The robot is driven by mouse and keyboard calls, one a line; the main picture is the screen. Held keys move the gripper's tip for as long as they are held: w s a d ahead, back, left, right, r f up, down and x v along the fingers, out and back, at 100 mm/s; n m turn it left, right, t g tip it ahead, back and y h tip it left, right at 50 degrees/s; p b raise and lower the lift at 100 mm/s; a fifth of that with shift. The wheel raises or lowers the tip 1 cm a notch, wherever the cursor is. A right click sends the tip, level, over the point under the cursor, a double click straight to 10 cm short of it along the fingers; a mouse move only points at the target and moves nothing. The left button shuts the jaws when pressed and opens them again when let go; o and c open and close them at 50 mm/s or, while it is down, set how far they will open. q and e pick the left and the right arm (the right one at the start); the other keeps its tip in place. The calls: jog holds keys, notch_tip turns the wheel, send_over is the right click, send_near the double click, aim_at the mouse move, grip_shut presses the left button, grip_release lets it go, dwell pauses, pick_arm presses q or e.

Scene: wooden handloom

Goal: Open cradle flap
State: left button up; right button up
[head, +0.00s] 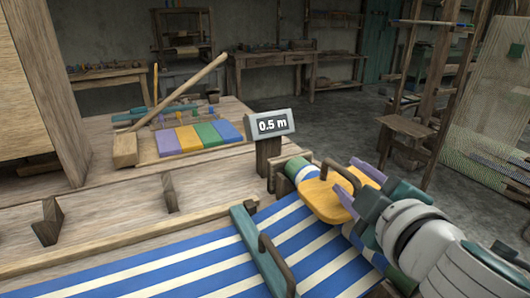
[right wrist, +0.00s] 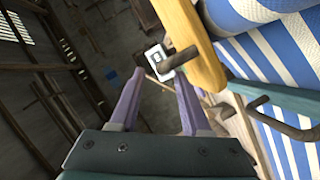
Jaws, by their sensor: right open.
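The yellow flap (head: 322,196) lies over the right end of the striped cloth roll (head: 299,168) in the head view. A dark bent handle (head: 341,173) stands up from it. The flap also shows at the top of the right wrist view (right wrist: 193,45), with its handle (right wrist: 180,59) reaching toward my fingertips. My right gripper (head: 355,188) is open beside the flap's right side, with its purple fingers close to the handle. In the right wrist view its fingertips (right wrist: 161,76) are spread near the handle's end. Whether they touch it is unclear. My left gripper is not in view.
A teal bar (head: 258,250) with its own dark handle (head: 277,262) crosses the blue-and-white cloth (head: 190,262) left of the flap. A sign reading 0.5 m (head: 270,123) stands on a wooden post behind the flap. Open floor (head: 345,125) lies beyond.

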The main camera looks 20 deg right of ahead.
aim_at(346, 175)
jog(key=shift+x, duration=2.15)
grip_shut()
